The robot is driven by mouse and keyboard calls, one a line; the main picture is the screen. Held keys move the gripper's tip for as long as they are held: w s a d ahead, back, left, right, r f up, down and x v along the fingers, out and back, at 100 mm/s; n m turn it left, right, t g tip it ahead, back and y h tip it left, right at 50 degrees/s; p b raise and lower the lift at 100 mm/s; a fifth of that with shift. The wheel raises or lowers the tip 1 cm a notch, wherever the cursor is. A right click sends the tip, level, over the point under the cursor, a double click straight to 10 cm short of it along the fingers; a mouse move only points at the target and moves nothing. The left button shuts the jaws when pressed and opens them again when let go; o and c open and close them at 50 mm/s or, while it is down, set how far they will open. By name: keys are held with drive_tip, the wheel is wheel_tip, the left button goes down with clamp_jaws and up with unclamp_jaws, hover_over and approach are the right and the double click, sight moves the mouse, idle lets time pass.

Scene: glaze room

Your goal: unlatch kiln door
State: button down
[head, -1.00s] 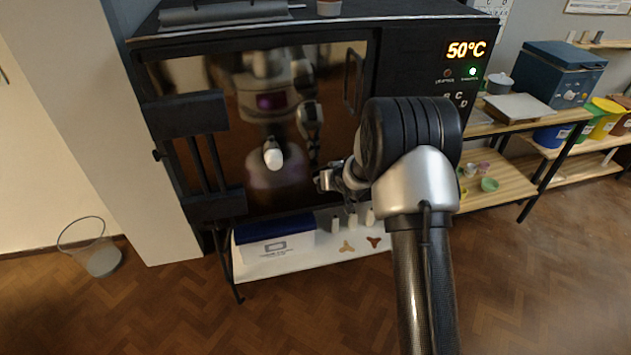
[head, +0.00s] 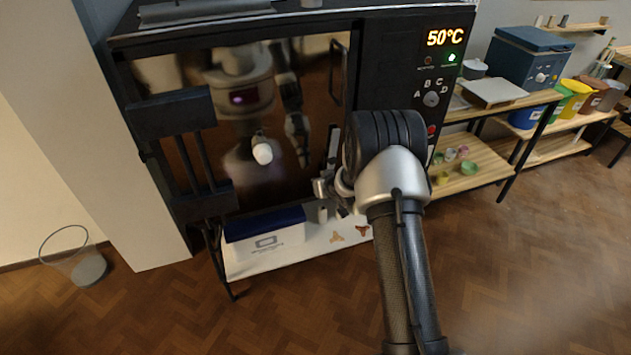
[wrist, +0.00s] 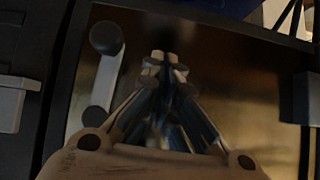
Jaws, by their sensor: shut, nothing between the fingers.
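The kiln (head: 375,60) stands in front of me, its dark glossy door (head: 200,75) shut. A black handle (head: 338,72) is at the door's upper right. A latch lever with a black ball knob (wrist: 107,38) and a pale bar (wrist: 98,105) shows left of my gripper in the wrist view. My gripper (head: 320,187) is in front of the door's lower right part, with the latch mostly hidden by my arm in the head view. In the wrist view my gripper (wrist: 165,62) is shut and empty, apart from the lever.
The control panel reads 50°C (head: 445,37) with a green light lit. A blue-lidded box (head: 265,240) sits on the shelf under the kiln. Shelves with small pots (head: 468,168) stand at right.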

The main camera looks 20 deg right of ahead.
drive_tip(key=shift+d+f, duration=0.7)
drive_tip(key=shift+f, duration=0.1)
drive_tip(key=shift+d+f, duration=0.1)
drive_tip(key=s+a+r+p, duration=0.2)
drive_tip(key=s+a+r, duration=0.3)
drive_tip(key=s+a, duration=0.3)
drive_tip(key=shift+a+r+p, duration=0.3)
drive_tip(key=shift+a+p, duration=0.05)
drive_tip(key=shift+a, duration=0.1)
idle(0.4)
